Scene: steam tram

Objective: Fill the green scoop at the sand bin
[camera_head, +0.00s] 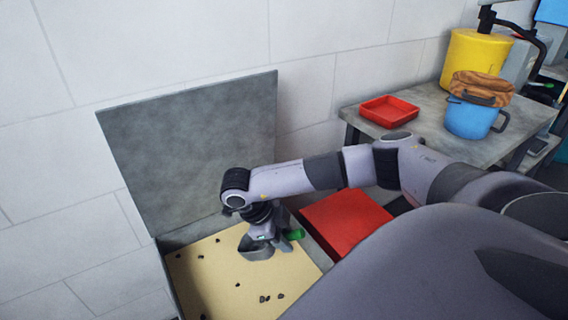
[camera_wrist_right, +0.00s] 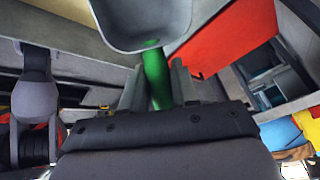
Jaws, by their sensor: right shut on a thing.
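The sand bin (camera_head: 172,262) stands against the wall with its grey lid (camera_head: 195,150) raised. Pale sand (camera_head: 215,285) with several dark lumps lies in it. My right gripper (camera_head: 270,228) is over the sand, near the bin's right side, shut on the green scoop's handle (camera_head: 295,234). The grey scoop head (camera_head: 257,251) is low over the sand; whether it touches is unclear. In the right wrist view the green handle (camera_wrist_right: 156,75) runs between the fingers to the grey scoop head (camera_wrist_right: 145,22). No sand shows on it there. My left gripper is out of view.
A red box (camera_head: 346,222) stands just right of the bin. Behind it, a grey table (camera_head: 425,112) carries a red tray (camera_head: 389,111), a blue pot (camera_head: 470,120) with brown cloth (camera_head: 482,86), and a yellow bucket (camera_head: 475,56). The wall bounds the left and back.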

